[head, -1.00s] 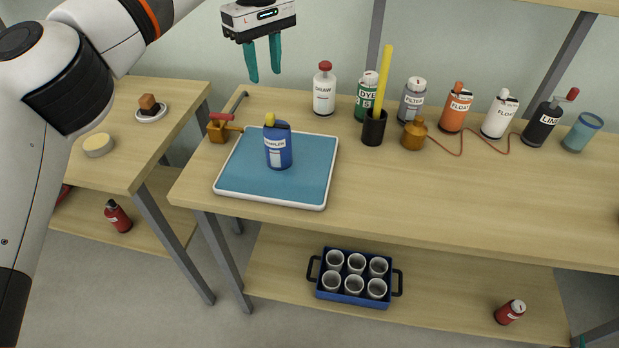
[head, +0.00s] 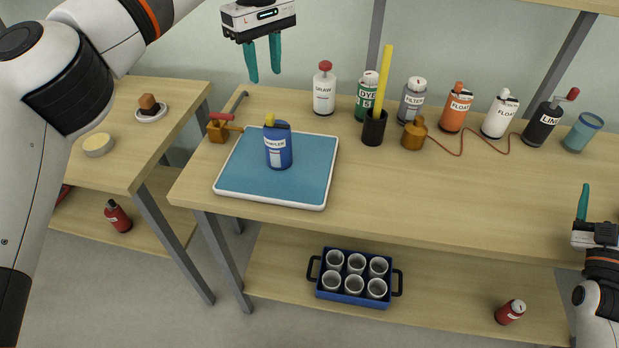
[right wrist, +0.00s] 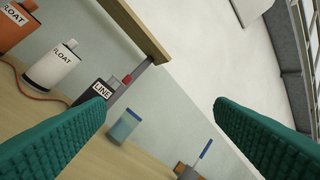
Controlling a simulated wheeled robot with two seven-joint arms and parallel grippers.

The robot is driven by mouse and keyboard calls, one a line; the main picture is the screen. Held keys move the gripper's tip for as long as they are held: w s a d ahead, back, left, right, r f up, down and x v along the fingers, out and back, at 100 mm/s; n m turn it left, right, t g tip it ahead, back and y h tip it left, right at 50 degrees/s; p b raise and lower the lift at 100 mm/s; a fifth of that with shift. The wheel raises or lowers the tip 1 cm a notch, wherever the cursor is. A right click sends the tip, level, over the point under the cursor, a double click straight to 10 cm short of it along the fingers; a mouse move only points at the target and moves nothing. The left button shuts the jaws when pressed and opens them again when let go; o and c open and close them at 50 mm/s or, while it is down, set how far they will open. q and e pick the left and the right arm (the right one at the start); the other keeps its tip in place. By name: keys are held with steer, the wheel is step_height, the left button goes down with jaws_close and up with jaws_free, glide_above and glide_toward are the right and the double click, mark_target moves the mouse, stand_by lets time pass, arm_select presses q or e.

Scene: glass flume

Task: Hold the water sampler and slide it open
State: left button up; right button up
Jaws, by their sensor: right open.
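The water sampler (head: 279,158) is a blue bottle with a pale label and a yellow part on top. It stands upright on a blue tray (head: 310,180) with a white rim, at the left of the main table. My left gripper (head: 264,79) hangs above and behind the sampler, fingers apart and empty. My right gripper (head: 583,190) is at the far right, near the table's front edge and far from the sampler. In the right wrist view its teal fingers (right wrist: 165,105) are wide apart with nothing between them.
A white DRAW bottle (head: 324,92), a dark cup (head: 373,130) with a yellow stick, a brass weight (head: 413,137) and several labelled bottles line the back. A blue cup (head: 582,133) stands at back right. The table's front middle is clear.

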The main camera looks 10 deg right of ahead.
mark_target(285, 153)
steer(key=w+a+r+n+y, duration=0.15)
steer(key=w+a+y, duration=0.6)
steer(key=a, duration=0.75)
steer(key=w+a+r+n+y, duration=0.15)
steer(key=w+a+y, duration=0.25)
steer(key=w+a, duration=0.9)
steer(key=s+a+f+g+y, duration=0.1)
steer(key=a+f+y, duration=0.1)
steer(key=a, duration=0.7)
steer(key=s+a+f+g+y, duration=0.1)
steer(key=s+a+f+y, duration=0.1)
steer(key=a, duration=0.7)
steer(key=s+a+f+g+y, duration=0.1)
steer(key=a+y, duration=0.3)
steer(key=a, duration=0.5)
steer(key=shift+s+f+g+y, duration=0.25)
steer(key=shift+s+f+g, duration=0.15)
steer(key=shift+s+f, duration=0.4)
steer(key=x, duration=1.2)
steer(key=shift+d+f, duration=0.1)
steer(key=shift+f, duration=0.05)
